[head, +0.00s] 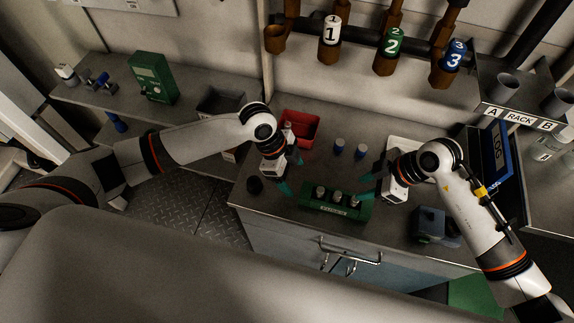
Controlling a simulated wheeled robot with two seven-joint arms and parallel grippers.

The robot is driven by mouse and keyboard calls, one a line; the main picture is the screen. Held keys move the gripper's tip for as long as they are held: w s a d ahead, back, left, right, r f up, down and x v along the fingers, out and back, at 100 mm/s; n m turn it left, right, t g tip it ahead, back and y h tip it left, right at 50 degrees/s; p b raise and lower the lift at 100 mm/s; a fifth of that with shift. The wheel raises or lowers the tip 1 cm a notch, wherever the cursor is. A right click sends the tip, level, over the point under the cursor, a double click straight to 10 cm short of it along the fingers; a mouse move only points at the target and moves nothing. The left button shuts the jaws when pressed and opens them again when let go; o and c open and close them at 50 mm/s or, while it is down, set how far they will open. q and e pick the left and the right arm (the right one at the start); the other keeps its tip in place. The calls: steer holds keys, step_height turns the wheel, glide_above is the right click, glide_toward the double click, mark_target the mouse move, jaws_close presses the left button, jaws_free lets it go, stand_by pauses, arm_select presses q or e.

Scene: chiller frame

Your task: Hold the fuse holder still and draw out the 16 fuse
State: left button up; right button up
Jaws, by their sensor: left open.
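The green fuse holder (331,212) lies on the grey bench with a pale label on its front. Three fuses stand upright in it: a left one (320,192), a middle one (337,196) and a right one (354,201). I cannot read their ratings. My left gripper (291,175) is open, with teal fingertips apart, just left of and behind the holder. It holds nothing that I can see. My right gripper (366,190) is by the holder's right end, with a teal fingertip close to the right fuse. Whether it touches or is shut is unclear.
A red bin (299,127) stands behind my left gripper. Two small blue-topped pieces (339,146) (361,151) stand behind the holder, near a white tray (408,146).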

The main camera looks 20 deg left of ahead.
mark_target(302, 189)
arm_select(q)
steer(key=x, duration=0.9)
steer(key=shift+c, duration=0.4)
